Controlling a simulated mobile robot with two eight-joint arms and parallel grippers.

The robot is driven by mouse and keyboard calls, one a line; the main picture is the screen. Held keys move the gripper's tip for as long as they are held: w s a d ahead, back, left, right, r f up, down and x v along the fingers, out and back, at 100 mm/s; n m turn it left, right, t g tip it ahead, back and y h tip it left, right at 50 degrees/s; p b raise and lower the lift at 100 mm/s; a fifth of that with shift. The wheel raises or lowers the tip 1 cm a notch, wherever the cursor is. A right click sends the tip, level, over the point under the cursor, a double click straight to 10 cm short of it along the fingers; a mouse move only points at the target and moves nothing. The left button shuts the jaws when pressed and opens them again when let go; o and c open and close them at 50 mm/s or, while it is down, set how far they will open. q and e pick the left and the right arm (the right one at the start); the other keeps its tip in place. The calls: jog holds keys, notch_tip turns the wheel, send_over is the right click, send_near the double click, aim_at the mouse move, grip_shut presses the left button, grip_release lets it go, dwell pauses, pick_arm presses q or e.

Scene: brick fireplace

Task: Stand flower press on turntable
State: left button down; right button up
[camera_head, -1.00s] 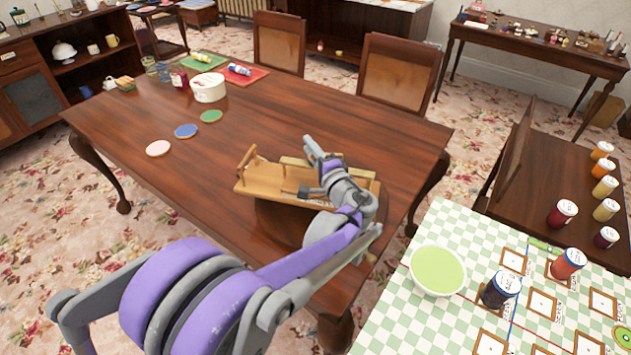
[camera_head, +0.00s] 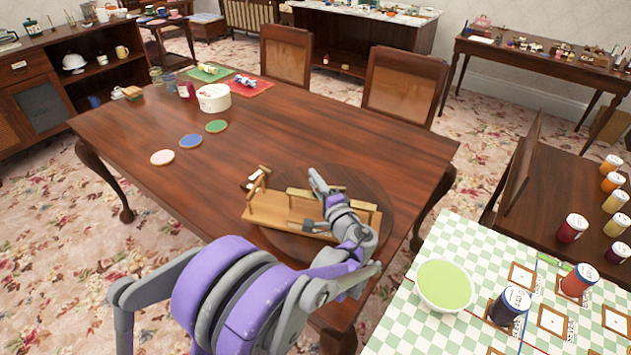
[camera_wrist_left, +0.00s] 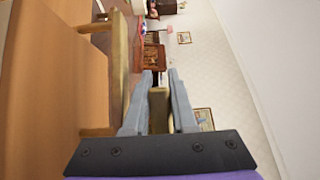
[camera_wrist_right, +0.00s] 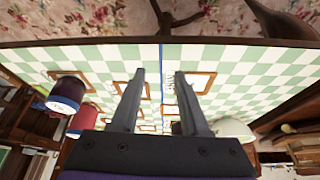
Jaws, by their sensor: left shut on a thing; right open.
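The flower press (camera_head: 278,215), light wood with a flat board, raised bars and end pieces, lies over the turntable (camera_head: 381,193), a dark round wooden disc on the table. Whether it touches the disc I cannot tell. Its left end reaches past the disc's left edge. My left gripper (camera_head: 318,196) is shut on a bar of the press. In the left wrist view, the fingers (camera_wrist_left: 161,76) straddle a pale bar, with the orange-brown board (camera_wrist_left: 50,95) filling the left side. My right gripper (camera_wrist_right: 160,72) is open and empty, over the green checked cloth; the head view does not show it.
On the brown table (camera_head: 330,130) are pink, blue and green discs (camera_head: 190,141) and a white round box (camera_head: 214,97). A checked-cloth table (camera_head: 398,325) at the right holds a green bowl (camera_head: 444,284), jars (camera_head: 510,306) and cards. Chairs stand behind.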

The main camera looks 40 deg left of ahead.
pick_arm(q)
jog(key=c, duration=0.7)
grip_release()
